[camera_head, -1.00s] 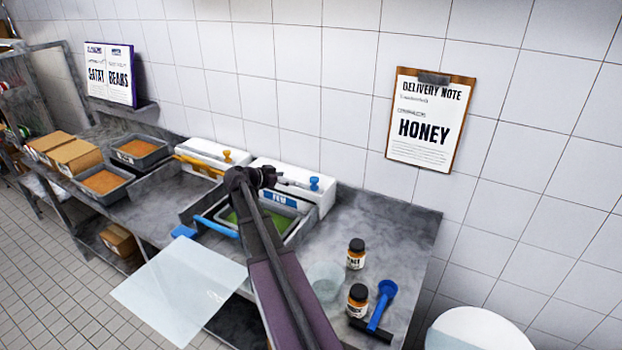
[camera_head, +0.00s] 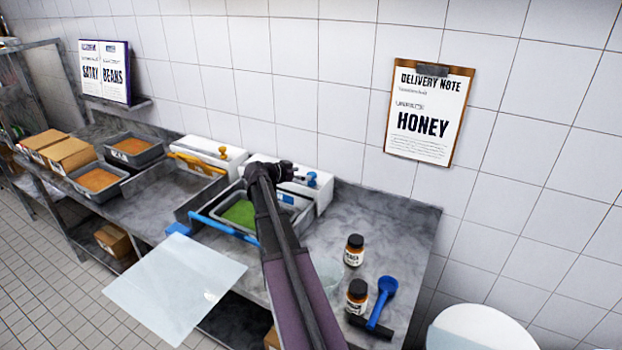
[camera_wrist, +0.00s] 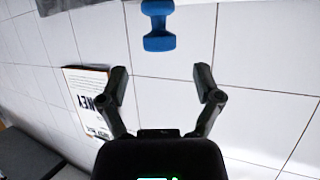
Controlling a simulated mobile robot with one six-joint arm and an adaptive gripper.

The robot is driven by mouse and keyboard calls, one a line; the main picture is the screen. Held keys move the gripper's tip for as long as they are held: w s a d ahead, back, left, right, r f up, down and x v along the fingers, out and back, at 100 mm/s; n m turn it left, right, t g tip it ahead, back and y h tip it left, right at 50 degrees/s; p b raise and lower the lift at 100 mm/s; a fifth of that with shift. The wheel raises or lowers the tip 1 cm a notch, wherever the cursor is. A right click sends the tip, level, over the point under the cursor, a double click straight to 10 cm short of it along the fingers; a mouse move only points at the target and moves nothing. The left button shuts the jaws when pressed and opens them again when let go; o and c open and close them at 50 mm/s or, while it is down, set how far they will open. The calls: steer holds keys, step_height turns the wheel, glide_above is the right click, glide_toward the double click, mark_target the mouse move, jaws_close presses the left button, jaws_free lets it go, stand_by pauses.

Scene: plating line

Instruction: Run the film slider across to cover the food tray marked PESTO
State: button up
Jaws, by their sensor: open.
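A grey tray of green food (camera_head: 239,213) sits in the bay on the bench. Its label is partly hidden by my arm and not readable. A blue bar (camera_head: 225,228) runs along the tray's front side, with a blue block (camera_head: 179,229) at its left end. Behind the tray is a white unit (camera_head: 324,196) with a blue knob (camera_head: 312,180) on top. My gripper (camera_head: 291,172) is above the tray's back side, close to the knob. In the wrist view its fingers (camera_wrist: 161,76) are spread and empty, with a blue dumbbell-shaped knob (camera_wrist: 158,26) beyond them.
A pale translucent sheet (camera_head: 172,287) extends off the bench front. An orange bar (camera_head: 198,163) lies against the neighbouring white unit, with an empty bay before it. Orange-food trays (camera_head: 98,180) stand left.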

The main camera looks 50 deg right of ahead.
mark_target(311, 173)
steer(key=shift+b+x, duration=0.75)
steer(key=shift+x, duration=1.8)
steer(key=shift+c, duration=0.2)
jaws_close()
